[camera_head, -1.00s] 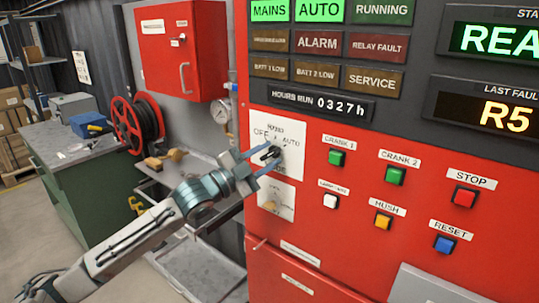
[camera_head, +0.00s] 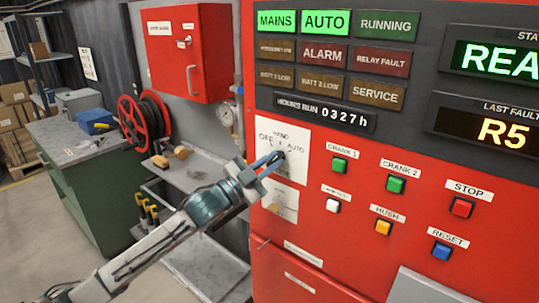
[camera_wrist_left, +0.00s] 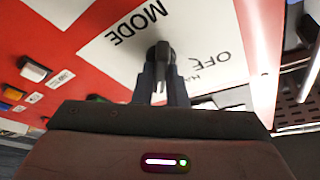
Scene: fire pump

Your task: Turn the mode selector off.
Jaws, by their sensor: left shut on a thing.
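The mode selector (camera_head: 279,156) is a black knob on a white plate (camera_head: 297,170) marked OFF, HAND and AUTO, on the red panel. My left gripper (camera_head: 274,160) is shut on the selector knob, its fingers reaching in from the lower left. In the left wrist view the knob (camera_wrist_left: 161,55) stands between the two fingertips, with the words MODE and OFF readable on the plate. The AUTO lamp (camera_head: 325,22) and the MAINS lamp (camera_head: 276,23) are lit green. The fingers partly hide the knob's pointer. My right gripper is not in view.
Push buttons sit close to the right, including a green one (camera_head: 339,165), a white one (camera_head: 332,205) and a red stop button (camera_head: 461,208). A second white plate (camera_head: 283,198) lies just below the selector. A red hose reel (camera_head: 145,128) and shelf are at left.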

